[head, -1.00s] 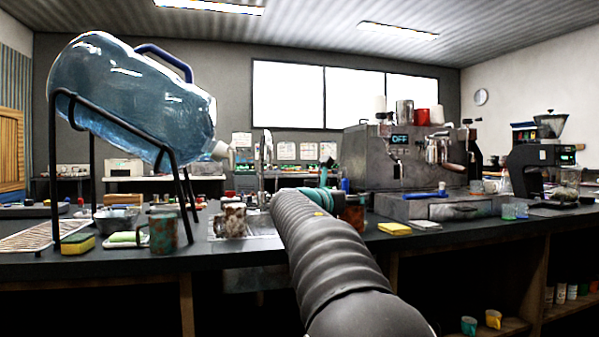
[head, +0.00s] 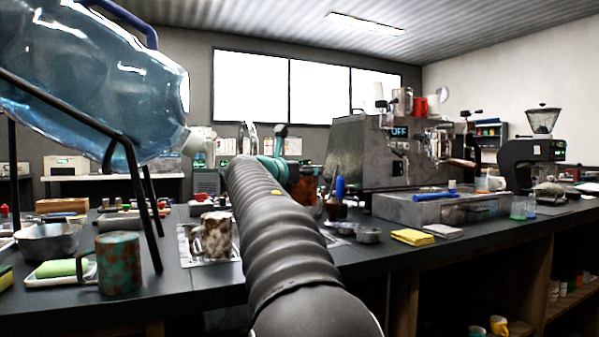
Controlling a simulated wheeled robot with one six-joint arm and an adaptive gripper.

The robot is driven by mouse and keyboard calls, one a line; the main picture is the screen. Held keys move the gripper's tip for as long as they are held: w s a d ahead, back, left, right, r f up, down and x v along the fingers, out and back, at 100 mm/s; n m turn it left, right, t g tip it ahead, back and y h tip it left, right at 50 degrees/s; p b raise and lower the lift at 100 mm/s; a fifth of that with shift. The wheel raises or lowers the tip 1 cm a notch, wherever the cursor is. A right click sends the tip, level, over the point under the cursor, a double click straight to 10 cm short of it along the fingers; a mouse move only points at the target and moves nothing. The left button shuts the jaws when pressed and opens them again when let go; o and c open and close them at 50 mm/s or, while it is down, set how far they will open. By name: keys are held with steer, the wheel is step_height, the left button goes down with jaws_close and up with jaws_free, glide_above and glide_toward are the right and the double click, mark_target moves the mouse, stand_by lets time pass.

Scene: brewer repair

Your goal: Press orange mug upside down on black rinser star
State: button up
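My ribbed dark arm reaches over the counter, and my gripper is hidden beyond it. A rust-orange item (head: 306,187) shows just right of the arm's far end; I cannot tell whether it is the orange mug or whether it is held. A yellow-orange mug (head: 498,325) stands low on the shelf under the counter, cut by the bottom edge. A brown and white blotched mug (head: 216,236) stands on a metal tray (head: 205,260) left of my arm. I cannot make out the black rinser star.
A large water bottle (head: 95,85) leans in a black stand (head: 125,140) on the left. A green-rust mug (head: 120,262) stands below it. A coffee machine (head: 365,150), a yellow sponge (head: 413,237) and small round metal parts (head: 368,235) are on the right.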

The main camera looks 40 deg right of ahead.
mark_target(304, 198)
steer(key=shift+f+b, duration=2.9)
steer(key=shift+b, duration=0.25)
steer(key=shift+f+b, duration=0.9)
steer(key=shift+f, duration=0.7)
steer(key=shift+f+b, duration=0.35)
steer(key=shift+f, duration=0.35)
steer(key=shift+r, duration=0.15)
steer(key=shift+r+p, duration=1.5)
steer(key=shift+p, duration=0.3)
steer(key=shift+r+p, duration=3)
steer(key=shift+p, duration=0.3)
